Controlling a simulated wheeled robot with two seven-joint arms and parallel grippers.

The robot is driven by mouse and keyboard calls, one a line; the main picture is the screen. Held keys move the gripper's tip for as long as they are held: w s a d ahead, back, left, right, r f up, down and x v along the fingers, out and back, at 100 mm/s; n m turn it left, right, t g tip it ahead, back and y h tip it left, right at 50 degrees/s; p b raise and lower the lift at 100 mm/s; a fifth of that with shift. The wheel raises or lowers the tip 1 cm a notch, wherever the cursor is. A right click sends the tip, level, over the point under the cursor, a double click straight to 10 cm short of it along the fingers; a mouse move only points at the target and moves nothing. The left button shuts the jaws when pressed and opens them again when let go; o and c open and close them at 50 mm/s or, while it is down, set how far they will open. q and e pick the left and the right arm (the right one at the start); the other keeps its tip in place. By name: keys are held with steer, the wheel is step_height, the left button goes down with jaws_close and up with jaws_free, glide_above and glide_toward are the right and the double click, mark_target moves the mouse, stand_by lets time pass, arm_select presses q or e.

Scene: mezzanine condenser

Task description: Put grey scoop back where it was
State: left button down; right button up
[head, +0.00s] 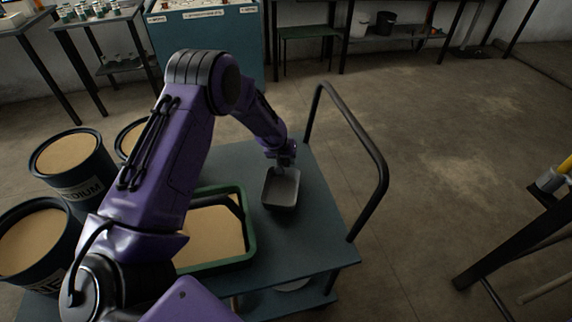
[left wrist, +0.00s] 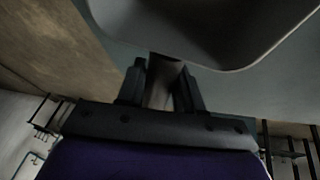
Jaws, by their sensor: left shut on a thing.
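The grey scoop (head: 281,188) is over the blue-grey cart top (head: 315,233), to the right of the green-rimmed tray. My left gripper (head: 284,164) is shut on the scoop's handle at its far end. In the left wrist view the scoop's pan (left wrist: 215,30) fills the top, and its handle (left wrist: 163,82) sits between the two fingers of my left gripper (left wrist: 160,88). I cannot tell whether the scoop touches the cart top. My right gripper is not in view.
The green tray (head: 250,240) holds tan powder and stands on the cart, partly hidden by my left arm. A black handrail (head: 383,172) rises at the cart's right end. Drums of tan powder (head: 70,155) stand at the left.

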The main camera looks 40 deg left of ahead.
arm_select(q)
steer(key=shift+f, duration=1.2)
steer(key=shift+f, duration=0.15)
steer(key=c, duration=0.7)
jaws_free()
steer(key=shift+c, duration=0.2)
steer(key=shift+r, duration=0.3)
steer(key=v, duration=1.2)
steer(key=shift+f+p, duration=0.1)
steer(key=shift+p, duration=0.3)
